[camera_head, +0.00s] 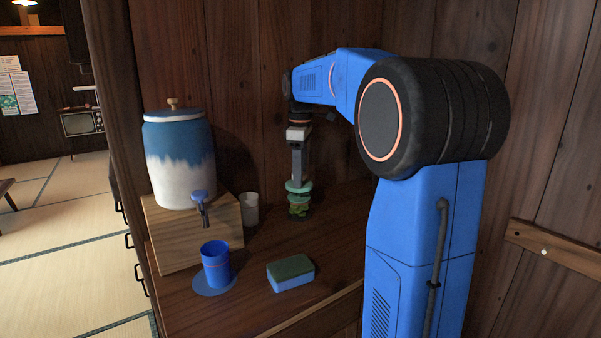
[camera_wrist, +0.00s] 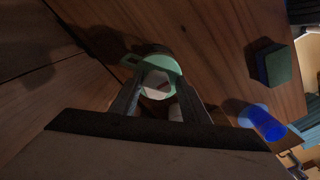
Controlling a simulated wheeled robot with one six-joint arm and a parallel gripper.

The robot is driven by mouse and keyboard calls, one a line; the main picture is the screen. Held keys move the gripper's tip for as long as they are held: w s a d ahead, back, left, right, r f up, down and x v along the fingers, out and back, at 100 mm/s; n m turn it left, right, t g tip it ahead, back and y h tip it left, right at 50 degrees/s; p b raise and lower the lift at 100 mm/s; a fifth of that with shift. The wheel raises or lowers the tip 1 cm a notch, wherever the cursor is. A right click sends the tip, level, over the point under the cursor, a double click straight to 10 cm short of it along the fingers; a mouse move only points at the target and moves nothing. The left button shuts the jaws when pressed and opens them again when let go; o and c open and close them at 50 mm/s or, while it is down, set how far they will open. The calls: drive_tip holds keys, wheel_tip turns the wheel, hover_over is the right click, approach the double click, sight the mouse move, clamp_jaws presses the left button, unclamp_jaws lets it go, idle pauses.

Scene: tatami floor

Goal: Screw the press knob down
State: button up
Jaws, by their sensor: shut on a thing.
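The press (camera_head: 299,209) stands on the wooden counter near the back wall, a small clear container with green contents and pale green parts on top. My gripper (camera_head: 299,180) points straight down over it, its fingers shut on the press knob. In the wrist view the knob (camera_wrist: 157,83) is a pale round piece with a small reddish mark, held between the two fingers (camera_wrist: 158,92). A light green rim (camera_wrist: 172,62) shows around and behind it. The fingers hide the knob's sides, and the thread cannot be seen.
A white cup (camera_head: 250,209) stands left of the press, beside a wooden box (camera_head: 190,238) bearing a blue-and-white water jar (camera_head: 181,165). A blue cup (camera_head: 215,262) on a blue coaster (camera_head: 228,288) and a sponge (camera_head: 291,273) lie nearer the front. The counter right of the press is clear.

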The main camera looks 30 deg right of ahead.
drive_tip(key=m, duration=0.1)
drive_tip(key=f+m, duration=0.1)
drive_tip(key=m, duration=0.2)
drive_tip(key=shift+w+d+f+m, duration=0.1)
drive_tip(key=shift+f+m, duration=0.15)
drive_tip(key=shift+m, duration=0.15)
drive_tip(key=shift+c, duration=1)
drive_tip(key=m, duration=0.6)
drive_tip(key=shift+c, duration=0.3)
drive_tip(key=o, duration=0.6)
drive_tip(key=shift+c, duration=0.2)
drive_tip(key=shift+w+r, duration=0.1)
drive_tip(key=shift+r, duration=0.45)
drive_tip(key=shift+o, duration=1.2)
drive_tip(key=shift+w+r, duration=0.1)
drive_tip(key=shift+r, duration=3.95)
